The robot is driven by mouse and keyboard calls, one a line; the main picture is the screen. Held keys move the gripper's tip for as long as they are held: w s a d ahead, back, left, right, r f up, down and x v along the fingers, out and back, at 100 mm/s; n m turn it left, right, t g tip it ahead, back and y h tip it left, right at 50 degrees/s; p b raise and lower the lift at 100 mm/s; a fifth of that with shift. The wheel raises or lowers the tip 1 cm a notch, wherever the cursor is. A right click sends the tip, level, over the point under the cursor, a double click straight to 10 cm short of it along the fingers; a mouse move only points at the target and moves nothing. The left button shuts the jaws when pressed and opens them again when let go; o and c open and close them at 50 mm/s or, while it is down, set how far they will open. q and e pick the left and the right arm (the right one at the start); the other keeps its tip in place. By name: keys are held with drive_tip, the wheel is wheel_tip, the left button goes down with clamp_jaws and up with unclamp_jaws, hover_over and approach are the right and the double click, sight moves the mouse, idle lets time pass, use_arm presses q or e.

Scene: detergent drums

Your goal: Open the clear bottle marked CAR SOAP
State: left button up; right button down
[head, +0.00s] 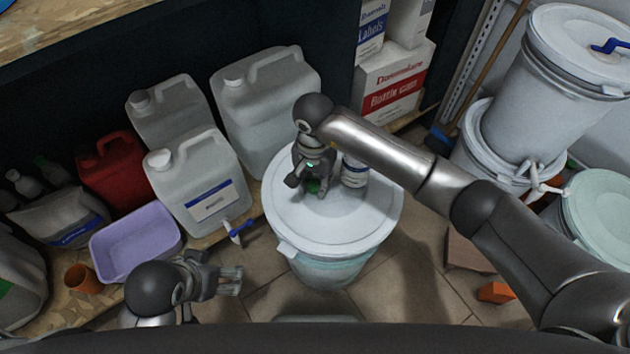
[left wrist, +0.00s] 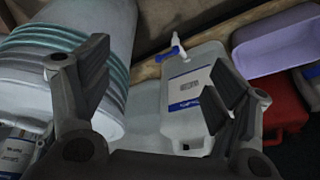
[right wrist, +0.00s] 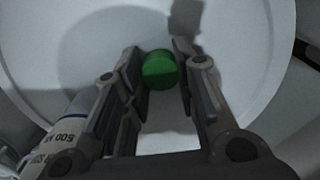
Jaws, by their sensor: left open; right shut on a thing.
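A bottle with a white and blue label (head: 353,172) stands on the lid of a white drum (head: 345,225). My right forearm hides its top in the head view. Its label also shows in the right wrist view (right wrist: 68,130), partly legible as "500 M"; I cannot read CAR SOAP. My right gripper (head: 316,188) is low over the lid, left of this bottle, shut on a green cap (right wrist: 159,70). I cannot tell whether the cap sits on anything. My left gripper (head: 232,280) is open and empty, in front of the canisters and left of the drum.
Several white canisters (head: 200,180), a red canister (head: 112,168) and a lilac tub (head: 137,240) stand on the wooden shelf at left. One canister has a blue tap (head: 237,231). Cartons (head: 393,85) stand behind. Stacked drums (head: 560,90) are at right. The lid's front is clear.

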sight(315, 185)
drive_tip(key=shift+f, duration=0.1)
use_arm(q)
drive_tip(key=shift+w+d+r+t, duration=0.2)
drive_tip(key=shift+w+t, duration=0.2)
drive_tip(key=shift+w, duration=0.25)
use_arm(e)
drive_tip(key=c, duration=1.1)
unclamp_jaws()
drive_tip(key=shift+c, duration=0.2)
wheel_tip(315, 185, up, 3)
drive_tip(key=shift+w+f+p, duration=0.1)
drive_tip(key=shift+p, duration=0.25)
use_arm(q)
drive_tip(key=shift+s+a+r+g+p, duration=0.2)
drive_tip(key=shift+s+r+g+p, duration=0.15)
drive_tip(key=shift+s, duration=0.2)
drive_tip(key=shift+s+a+r+g+p, duration=0.15)
drive_tip(key=shift+s+r+g+p, duration=0.15)
drive_tip(key=shift+s, duration=0.25)
use_arm(e)
wheel_tip(315, 185, up, 10)
drive_tip(key=shift+f, duration=0.25)
